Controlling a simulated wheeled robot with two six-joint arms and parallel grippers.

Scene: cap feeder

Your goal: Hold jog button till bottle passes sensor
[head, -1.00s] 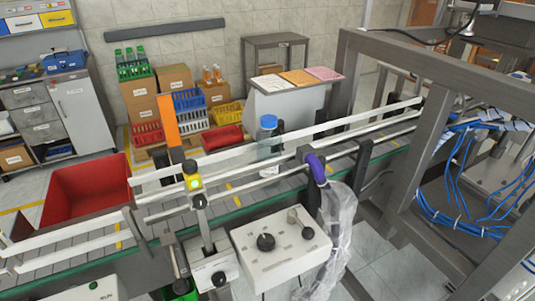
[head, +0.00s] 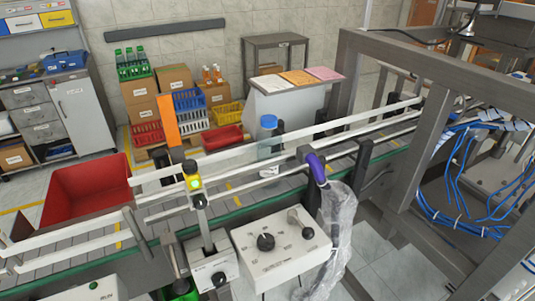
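A clear bottle with a blue cap (head: 268,122) stands upright on the conveyor (head: 205,198), between the white guide rails. A yellow device with a lit lamp (head: 193,180) sits on a post at the near rail, left of the bottle; I cannot tell for sure that it is the sensor. A small white box with a dark knob (head: 212,264) is below it. A larger white control box with a black knob (head: 280,246) stands to its right. I cannot tell which control is the jog button. Neither of my grippers shows.
A red bin (head: 88,190) is at the left beyond the conveyor. A purple part (head: 317,168) with a clear plastic bag (head: 335,225) hangs at the near rail. A grey metal frame (head: 390,150) and blue cables (head: 450,205) take up the right side.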

